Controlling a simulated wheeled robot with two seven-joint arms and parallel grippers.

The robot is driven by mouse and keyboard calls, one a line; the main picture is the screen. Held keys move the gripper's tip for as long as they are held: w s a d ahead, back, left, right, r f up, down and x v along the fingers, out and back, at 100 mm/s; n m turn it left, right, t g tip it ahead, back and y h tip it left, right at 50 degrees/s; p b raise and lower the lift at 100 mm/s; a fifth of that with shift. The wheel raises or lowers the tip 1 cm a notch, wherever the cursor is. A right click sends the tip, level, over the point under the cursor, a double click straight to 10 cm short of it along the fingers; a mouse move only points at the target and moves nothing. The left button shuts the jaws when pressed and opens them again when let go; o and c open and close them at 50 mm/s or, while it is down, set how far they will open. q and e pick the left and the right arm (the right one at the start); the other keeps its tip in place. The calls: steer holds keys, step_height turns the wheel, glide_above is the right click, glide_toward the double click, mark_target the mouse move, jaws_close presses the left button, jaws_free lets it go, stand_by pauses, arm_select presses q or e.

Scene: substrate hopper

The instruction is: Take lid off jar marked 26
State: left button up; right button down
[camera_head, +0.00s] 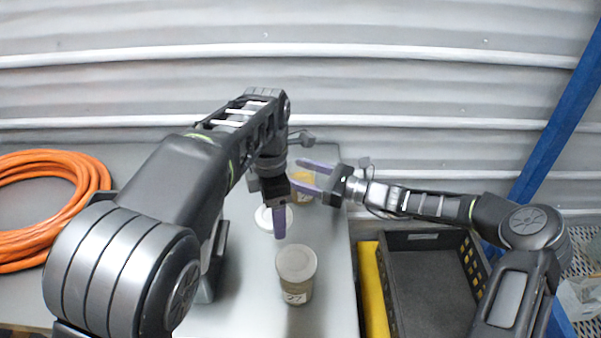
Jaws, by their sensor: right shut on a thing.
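A jar with orange-yellow contents (304,198) stands toward the back of the grey table. My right gripper (308,177) reaches in from the right and its purple fingers are shut on this jar. No number on it can be read. A white round lid (263,222) shows just left of it, partly behind my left gripper (278,234). My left gripper points down with a purple finger in front of the lid; I cannot tell whether it touches the lid or how far the fingers are apart. A capped jar (297,268) marked 27 stands nearer the front.
An orange coiled hose (88,190) lies on the table (240,300) at the left. A black crate (425,290) with a yellow strip (371,290) beside it is at the right. A blue post (555,130) stands at the far right. The table front near the jar marked 27 is clear.

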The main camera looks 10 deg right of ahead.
arm_select(q)
steer(key=shift+f, duration=0.1)
arm_select(e)
steer(key=c, duration=0.8)
jaws_free()
steer(key=shift+f, duration=0.15)
steer(key=o, duration=0.5)
arm_select(q)
steer(key=shift+r, duration=0.2)
arm_select(e)
steer(key=shift+r, duration=0.3)
arm_select(q)
steer(key=shift+f, duration=0.25)
arm_select(e)
steer(key=shift+s+d+f, duration=0.15)
steer(key=shift+d+f, duration=0.05)
steer(key=shift+d, duration=0.1)
arm_select(q)
step_height(320, 180, down, 2)
steer(key=shift+f+b, duration=0.1)
steer(key=shift+b, duration=1.1)
arm_select(e)
steer(key=v, duration=1.1)
steer(key=shift+s, duration=0.2)
